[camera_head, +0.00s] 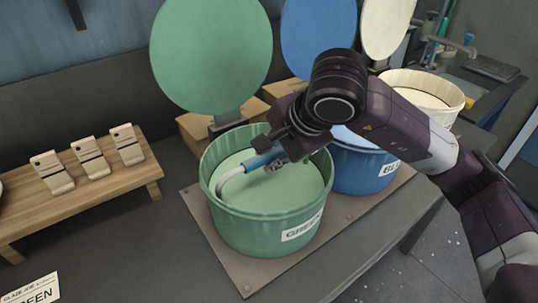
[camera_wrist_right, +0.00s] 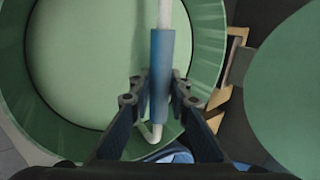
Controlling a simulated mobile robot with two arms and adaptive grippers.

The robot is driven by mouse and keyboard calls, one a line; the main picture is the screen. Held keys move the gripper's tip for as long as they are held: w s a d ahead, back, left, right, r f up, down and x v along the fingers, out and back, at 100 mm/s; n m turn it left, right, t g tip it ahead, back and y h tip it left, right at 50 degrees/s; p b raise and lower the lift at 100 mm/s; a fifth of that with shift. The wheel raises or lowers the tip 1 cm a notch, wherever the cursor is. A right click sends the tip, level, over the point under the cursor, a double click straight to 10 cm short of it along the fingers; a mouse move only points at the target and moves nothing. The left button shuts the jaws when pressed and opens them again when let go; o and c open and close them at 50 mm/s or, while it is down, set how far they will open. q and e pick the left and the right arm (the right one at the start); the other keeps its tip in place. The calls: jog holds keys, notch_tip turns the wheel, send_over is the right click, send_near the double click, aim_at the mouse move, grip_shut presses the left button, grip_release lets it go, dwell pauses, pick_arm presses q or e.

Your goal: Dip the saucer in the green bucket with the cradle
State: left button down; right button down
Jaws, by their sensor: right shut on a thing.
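The green bucket (camera_head: 262,228) stands on a board, holding a pale green liquid. The cradle has a blue handle (camera_head: 262,160) and a white bent rod that curves down to the liquid on the left side. My right gripper (camera_head: 283,161) is above the bucket, shut on the blue handle. In the right wrist view, the fingers of my right gripper (camera_wrist_right: 159,93) are on both sides of the handle (camera_wrist_right: 161,62). The saucer is not visible; I cannot tell whether it is under the liquid. My left gripper is not in view.
A green disc (camera_head: 212,55) stands behind the green bucket. A blue bucket (camera_head: 362,170) and a cream bucket (camera_head: 432,94) stand to the right. A wooden rack (camera_head: 95,204) with 3 wooden blocks is at left. A card (camera_head: 35,290) lies at front left.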

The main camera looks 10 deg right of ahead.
jog(key=shift+r, duration=0.2)
notch_tip(320, 180, up, 17)
jog(key=p, duration=0.9)
jog(key=shift+r+p, duration=0.15)
jog(key=shift+p, duration=0.25)
dwell(1.3)
dwell(2.1)
